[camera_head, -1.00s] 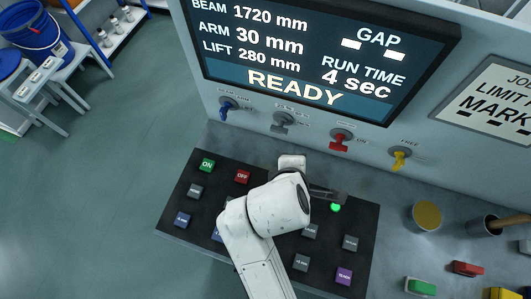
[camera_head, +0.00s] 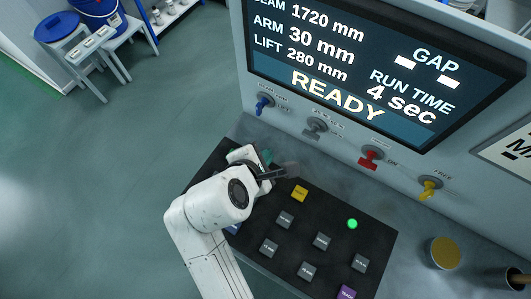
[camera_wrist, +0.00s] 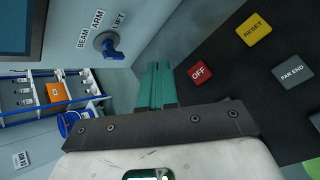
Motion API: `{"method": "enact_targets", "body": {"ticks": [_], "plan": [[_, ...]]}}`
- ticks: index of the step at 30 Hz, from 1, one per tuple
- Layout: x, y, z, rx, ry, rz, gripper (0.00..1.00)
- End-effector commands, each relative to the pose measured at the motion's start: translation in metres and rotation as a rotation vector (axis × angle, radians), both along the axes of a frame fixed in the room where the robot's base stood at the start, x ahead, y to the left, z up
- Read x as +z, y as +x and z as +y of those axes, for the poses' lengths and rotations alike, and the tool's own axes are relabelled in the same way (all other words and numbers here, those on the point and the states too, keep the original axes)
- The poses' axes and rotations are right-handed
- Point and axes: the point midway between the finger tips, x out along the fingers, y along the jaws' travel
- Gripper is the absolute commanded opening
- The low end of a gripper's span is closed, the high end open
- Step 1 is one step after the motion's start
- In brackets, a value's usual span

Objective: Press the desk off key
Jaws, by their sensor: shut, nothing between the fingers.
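The red OFF key (camera_wrist: 200,73) shows in the wrist view on the black key panel (camera_wrist: 232,75), just right of my gripper's fingertips. My gripper (camera_wrist: 156,66) has its teal fingers together with nothing between them. The fingers look apart from the key in that view; their height over the panel is hard to tell. In the head view my gripper (camera_head: 267,157) is over the far left part of the panel (camera_head: 330,266), and my arm and gripper hide the ON and OFF keys there.
The yellow RESET key (camera_head: 299,193) and grey FAR END key (camera_wrist: 292,72) are near OFF. A green lamp (camera_head: 352,224) is lit. The wall behind has a blue BEAM ARM LIFT switch (camera_head: 264,104), other switches (camera_head: 371,157) and a screen (camera_head: 375,60) reading READY.

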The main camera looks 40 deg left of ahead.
Motion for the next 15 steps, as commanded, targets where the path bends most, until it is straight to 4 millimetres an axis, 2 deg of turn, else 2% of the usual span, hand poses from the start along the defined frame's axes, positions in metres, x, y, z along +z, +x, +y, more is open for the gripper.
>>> {"method": "enact_targets", "body": {"ticks": [15], "plan": [[-0.044,0.0,0.0,0.0,0.001,0.001,0.0]]}}
